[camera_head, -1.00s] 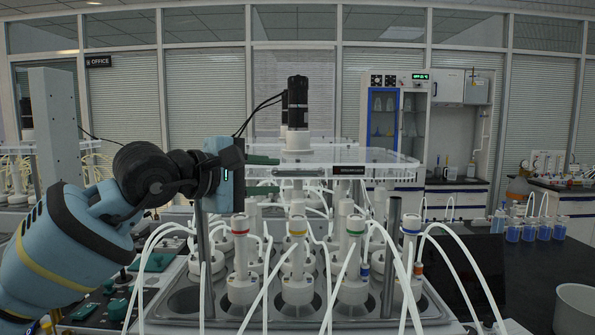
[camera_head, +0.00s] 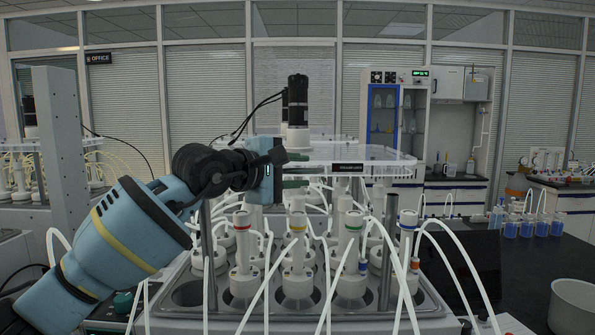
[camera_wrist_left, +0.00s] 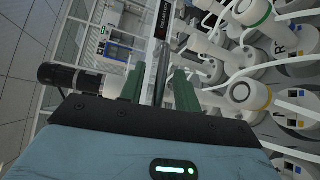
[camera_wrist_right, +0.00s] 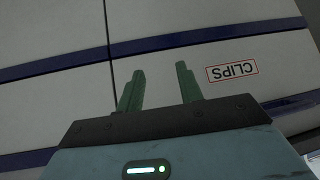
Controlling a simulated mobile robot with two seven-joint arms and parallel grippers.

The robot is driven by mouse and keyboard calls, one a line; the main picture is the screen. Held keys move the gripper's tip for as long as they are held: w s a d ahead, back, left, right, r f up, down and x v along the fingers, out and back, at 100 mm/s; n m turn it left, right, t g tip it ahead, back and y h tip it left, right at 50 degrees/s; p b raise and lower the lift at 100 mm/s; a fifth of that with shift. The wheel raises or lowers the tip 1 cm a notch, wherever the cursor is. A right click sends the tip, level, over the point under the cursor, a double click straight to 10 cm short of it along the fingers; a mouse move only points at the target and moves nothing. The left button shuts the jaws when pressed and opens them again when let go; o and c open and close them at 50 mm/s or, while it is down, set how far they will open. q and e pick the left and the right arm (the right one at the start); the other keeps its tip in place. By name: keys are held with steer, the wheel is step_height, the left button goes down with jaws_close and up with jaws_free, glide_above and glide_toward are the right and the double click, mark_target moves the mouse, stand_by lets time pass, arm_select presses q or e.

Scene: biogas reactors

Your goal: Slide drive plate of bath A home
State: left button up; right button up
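The drive plate (camera_head: 385,155) is a clear plate with a black label (camera_head: 347,167) on its front edge. A black motor (camera_head: 297,100) stands on it. It lies above the bath (camera_head: 330,312), behind the front row of white reactor heads with coloured rings. My left gripper (camera_head: 297,171) is at the plate's front edge, left of the label, fingers pointing right. In the left wrist view its green fingers (camera_wrist_left: 157,84) are apart, with a grey bar (camera_wrist_left: 161,78) between them and gaps visible. My right gripper (camera_wrist_right: 160,72) is open and empty, seen only in its wrist view.
White tubes (camera_head: 465,265) arch around the reactor heads close to my left arm. Steel posts (camera_head: 389,250) rise from the bath. A white bowl (camera_head: 575,305) stands on the dark counter at right.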

arm_select(q)
steer(key=shift+w+d, duration=0.1)
jaws_close()
steer(key=shift+f, duration=0.1)
arm_select(e)
steer(key=shift+s, duration=0.1)
stand_by(0.3)
